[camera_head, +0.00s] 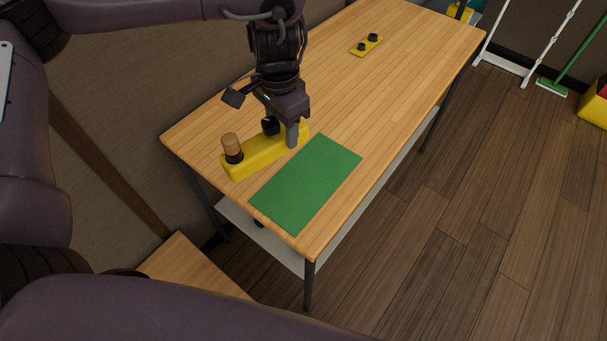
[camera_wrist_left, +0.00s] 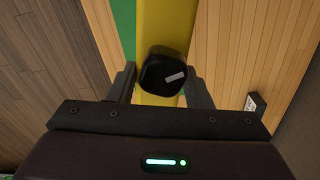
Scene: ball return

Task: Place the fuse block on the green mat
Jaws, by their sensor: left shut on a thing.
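The yellow fuse block (camera_head: 262,154) is a long bar with a brown-topped black post at its near left end. My left gripper (camera_head: 283,136) points down over its other end and is shut on the block. In the left wrist view the fingers lie on both sides of the yellow bar (camera_wrist_left: 150,22), with a black knob (camera_wrist_left: 162,72) between them. The green mat (camera_head: 306,184) lies flat and bare at the table's near end, just right of the block. I cannot tell whether the block touches the table. My right gripper is out of view.
The wooden table (camera_head: 400,75) runs to the upper right, with much free surface. A smaller yellow piece with two black knobs (camera_head: 361,50) lies at its far part. A green-headed broom (camera_head: 552,87) and a yellow bin (camera_head: 595,107) stand on the floor at right.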

